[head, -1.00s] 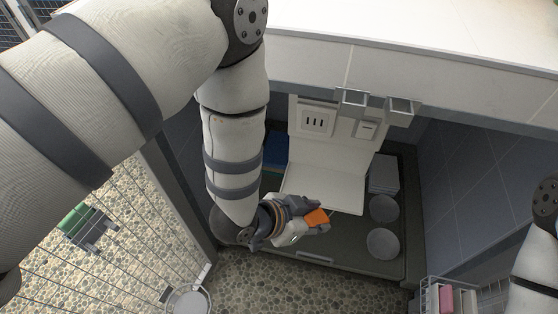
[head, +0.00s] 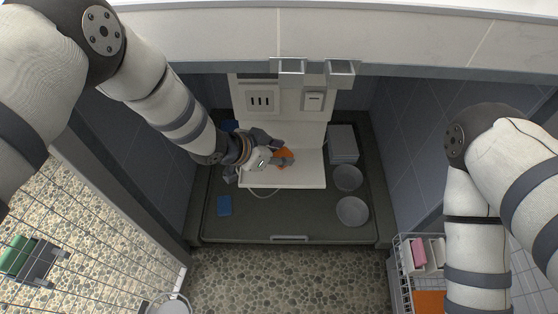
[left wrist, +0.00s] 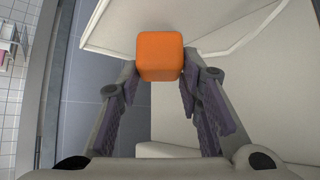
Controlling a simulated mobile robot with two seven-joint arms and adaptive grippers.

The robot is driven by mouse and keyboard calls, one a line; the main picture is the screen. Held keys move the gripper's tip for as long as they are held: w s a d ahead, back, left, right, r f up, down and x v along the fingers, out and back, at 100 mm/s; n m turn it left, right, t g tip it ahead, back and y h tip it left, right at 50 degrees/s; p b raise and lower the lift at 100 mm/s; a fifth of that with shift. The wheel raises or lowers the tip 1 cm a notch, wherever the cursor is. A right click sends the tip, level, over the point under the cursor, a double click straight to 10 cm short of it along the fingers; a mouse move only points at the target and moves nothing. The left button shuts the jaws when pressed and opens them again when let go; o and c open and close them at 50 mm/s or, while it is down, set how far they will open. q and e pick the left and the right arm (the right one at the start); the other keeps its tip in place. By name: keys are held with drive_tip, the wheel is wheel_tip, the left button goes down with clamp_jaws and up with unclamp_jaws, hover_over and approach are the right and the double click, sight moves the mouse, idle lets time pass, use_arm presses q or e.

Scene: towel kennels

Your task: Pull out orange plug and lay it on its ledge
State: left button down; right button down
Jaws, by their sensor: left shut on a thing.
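My left gripper (head: 275,159) is shut on the orange plug (head: 288,155). In the left wrist view the plug (left wrist: 160,56) is a rounded orange block between the fingertips (left wrist: 161,75). In the head view the plug shows over the white ledge (head: 305,172), below the panel with the slotted socket (head: 260,98). I cannot tell whether the plug touches the ledge. A thin pale cord (head: 263,194) hangs past the ledge's front edge. My right arm is at the right, but its gripper is out of view.
Two round grey bowls (head: 352,211) and a pale stack (head: 342,144) stand right of the ledge. Kennel walls close in both sides. A wire basket (head: 418,262) stands at the lower right.

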use_arm(q)
drive_tip(key=shift+s+f, duration=0.15)
drive_tip(key=shift+f, duration=1.35)
drive_tip(key=c, duration=1.1)
unclamp_jaws()
